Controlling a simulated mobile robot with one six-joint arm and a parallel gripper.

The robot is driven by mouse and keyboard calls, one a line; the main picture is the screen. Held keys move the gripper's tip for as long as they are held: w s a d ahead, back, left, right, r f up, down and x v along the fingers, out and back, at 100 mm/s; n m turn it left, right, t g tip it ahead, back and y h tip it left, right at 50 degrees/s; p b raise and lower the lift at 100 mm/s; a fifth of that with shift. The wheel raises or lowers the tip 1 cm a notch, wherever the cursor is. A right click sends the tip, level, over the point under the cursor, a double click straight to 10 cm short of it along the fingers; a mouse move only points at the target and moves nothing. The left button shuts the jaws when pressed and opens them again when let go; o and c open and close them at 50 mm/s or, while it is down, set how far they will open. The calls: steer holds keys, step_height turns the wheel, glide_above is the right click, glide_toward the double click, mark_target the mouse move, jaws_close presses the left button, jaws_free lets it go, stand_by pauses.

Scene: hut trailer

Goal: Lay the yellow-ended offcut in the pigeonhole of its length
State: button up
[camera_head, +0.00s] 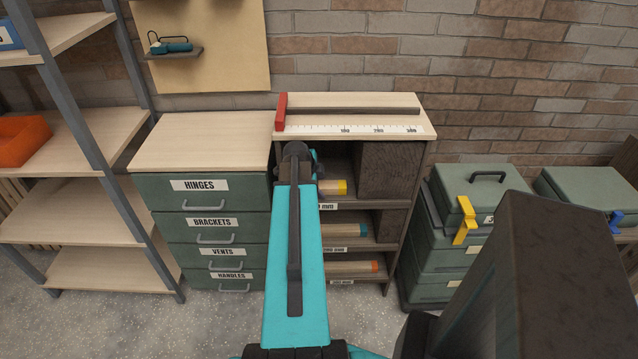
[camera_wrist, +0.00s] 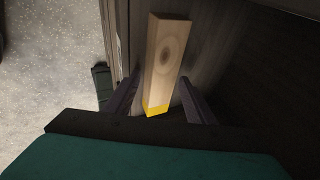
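In the head view my arm covers the gripper. The top label (camera_head: 328,206) is partly covered and its number cannot be read.
The lower pigeonholes hold a blue-ended offcut (camera_head: 345,230) and an orange-ended offcut (camera_head: 350,266). A ruler (camera_head: 350,129) with a red stop (camera_head: 281,112) is on the rack top. Green drawers (camera_head: 213,203) stand left, green toolboxes (camera_head: 450,225) right. A dark panel (camera_head: 388,172) fills the top pigeonhole's right side.

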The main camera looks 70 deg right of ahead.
steer(key=shift+s+a+f, duration=0.1)
steer(key=shift+a+f, duration=0.15)
steer(key=shift+a+r, duration=0.1)
